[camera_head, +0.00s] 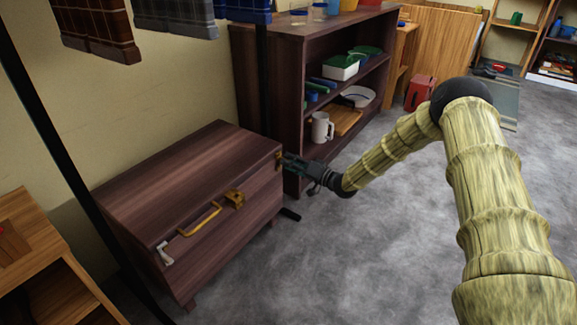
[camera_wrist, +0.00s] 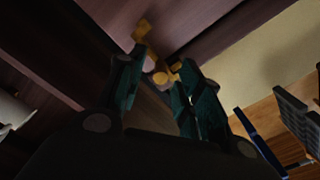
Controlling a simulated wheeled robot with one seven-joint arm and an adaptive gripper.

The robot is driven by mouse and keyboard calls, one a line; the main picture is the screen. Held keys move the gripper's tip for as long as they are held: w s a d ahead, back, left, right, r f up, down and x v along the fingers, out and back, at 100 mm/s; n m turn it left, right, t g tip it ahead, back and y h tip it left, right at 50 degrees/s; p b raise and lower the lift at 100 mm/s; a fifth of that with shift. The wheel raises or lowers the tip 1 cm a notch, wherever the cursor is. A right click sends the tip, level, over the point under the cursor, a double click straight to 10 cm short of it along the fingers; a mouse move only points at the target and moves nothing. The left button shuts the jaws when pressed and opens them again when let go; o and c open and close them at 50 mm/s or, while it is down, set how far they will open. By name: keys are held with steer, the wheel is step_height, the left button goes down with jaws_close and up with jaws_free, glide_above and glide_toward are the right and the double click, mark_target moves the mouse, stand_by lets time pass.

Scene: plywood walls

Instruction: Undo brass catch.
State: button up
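A dark wooden chest (camera_head: 190,180) stands against the wall with its lid down. A brass catch (camera_head: 278,160) sits at the right end of its front, partly hidden by my gripper (camera_head: 284,161). In the wrist view, the brass catch (camera_wrist: 160,76) shows between and just beyond my fingertips (camera_wrist: 162,62). The fingers stand apart, one on each side of it; the right one looks very close to the brass, but contact is unclear. A pale metal catch (camera_head: 164,252) is at the chest's left end. A brass hasp (camera_head: 235,199) is near the middle.
A brass-coloured handle (camera_head: 200,220) is on the chest front. A dark shelf unit (camera_head: 300,50) with a white mug (camera_head: 321,129) stands just behind my gripper. Grey floor (camera_head: 350,250) in front is clear.

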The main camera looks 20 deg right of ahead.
steer(key=shift+w+a, duration=0.35)
steer(key=shift+w, duration=0.1)
jaws_close()
